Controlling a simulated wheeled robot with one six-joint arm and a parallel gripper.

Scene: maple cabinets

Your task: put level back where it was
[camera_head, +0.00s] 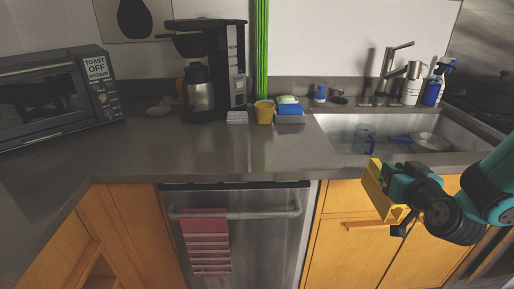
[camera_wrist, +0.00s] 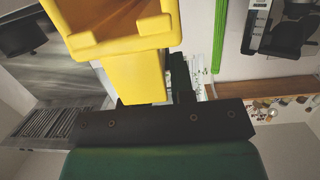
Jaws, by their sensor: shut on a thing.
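The level is a yellow tool (camera_head: 377,188) held at the end of my arm, in front of the counter below the sink in the head view. In the wrist view the yellow level (camera_wrist: 120,27) fills the upper left, close to the camera. My gripper (camera_head: 396,186) is shut on it. The level appears tilted, and part of it is hidden by the gripper in the head view. In the wrist view the dark gripper body (camera_wrist: 165,125) spans the lower middle; its fingertips are mostly hidden behind the level.
The counter (camera_head: 190,150) has free room in front of the coffee maker (camera_head: 205,75). A toaster oven (camera_head: 50,95) stands at left. A yellow cup (camera_head: 264,112) and sponges (camera_head: 289,108) sit left of the sink (camera_head: 400,130). A dishwasher handle (camera_head: 240,214) juts out below.

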